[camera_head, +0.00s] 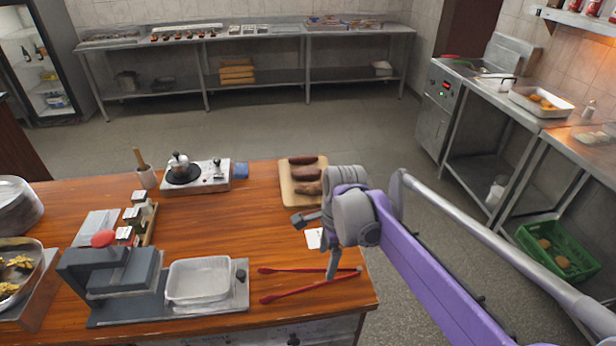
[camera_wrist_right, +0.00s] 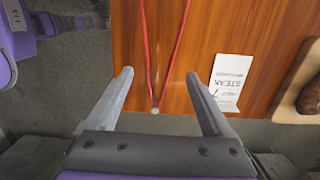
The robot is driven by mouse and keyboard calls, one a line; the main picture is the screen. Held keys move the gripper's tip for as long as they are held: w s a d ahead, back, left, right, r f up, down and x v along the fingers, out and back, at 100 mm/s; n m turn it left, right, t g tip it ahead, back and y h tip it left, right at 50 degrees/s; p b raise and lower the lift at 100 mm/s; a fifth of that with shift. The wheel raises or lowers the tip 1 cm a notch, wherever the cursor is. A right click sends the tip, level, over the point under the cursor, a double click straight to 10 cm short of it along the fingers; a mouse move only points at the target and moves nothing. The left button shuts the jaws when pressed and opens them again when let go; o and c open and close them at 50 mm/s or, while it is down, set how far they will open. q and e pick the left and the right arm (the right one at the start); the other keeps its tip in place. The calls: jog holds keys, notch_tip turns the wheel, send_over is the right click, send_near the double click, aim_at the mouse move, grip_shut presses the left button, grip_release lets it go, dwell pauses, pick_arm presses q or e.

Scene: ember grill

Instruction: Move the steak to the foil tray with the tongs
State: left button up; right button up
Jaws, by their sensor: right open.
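The red tongs (camera_head: 300,288) lie on the wooden table near its front right corner, their two arms spread to the left and their joined end to the right. My right gripper (camera_head: 318,243) is open above that end. In the right wrist view its fingers (camera_wrist_right: 158,76) stand apart, with the joined end of the tongs (camera_wrist_right: 149,50) showing between them; contact cannot be told. Brown pieces of meat lie on a cutting board (camera_head: 287,192) behind the gripper; which is the steak is unclear. The empty foil tray (camera_head: 198,281) sits left of the tongs. My left gripper is out of view.
A white card (camera_head: 313,238) reading STEAK lies between tongs and board. A grey press (camera_head: 110,270) with a red knob stands left of the tray. A small burner (camera_head: 195,178) with a pot is at the table's back. The table's middle is clear.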

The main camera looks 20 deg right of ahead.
aim_at(322, 281)
jog(key=f+b, duration=0.1)
jog(key=f, duration=0.1)
jog(key=f+b, duration=0.1)
jog(key=f, duration=0.1)
jog(key=f+b, duration=0.1)
jog(key=f, duration=0.1)
jog(key=shift+a+f, duration=0.25)
jog(key=shift+a, duration=0.1)
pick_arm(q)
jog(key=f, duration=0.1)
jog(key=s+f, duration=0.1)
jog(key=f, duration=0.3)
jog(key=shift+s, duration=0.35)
pick_arm(e)
jog(key=c, duration=0.7)
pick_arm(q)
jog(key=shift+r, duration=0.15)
pick_arm(e)
jog(key=shift+r, duration=0.15)
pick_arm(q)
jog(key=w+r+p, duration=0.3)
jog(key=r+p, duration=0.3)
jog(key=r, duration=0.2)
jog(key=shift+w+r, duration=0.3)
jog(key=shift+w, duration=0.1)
pick_arm(e)
notch_tip(322, 281, up, 12)
jog(key=shift+w, duration=0.15)
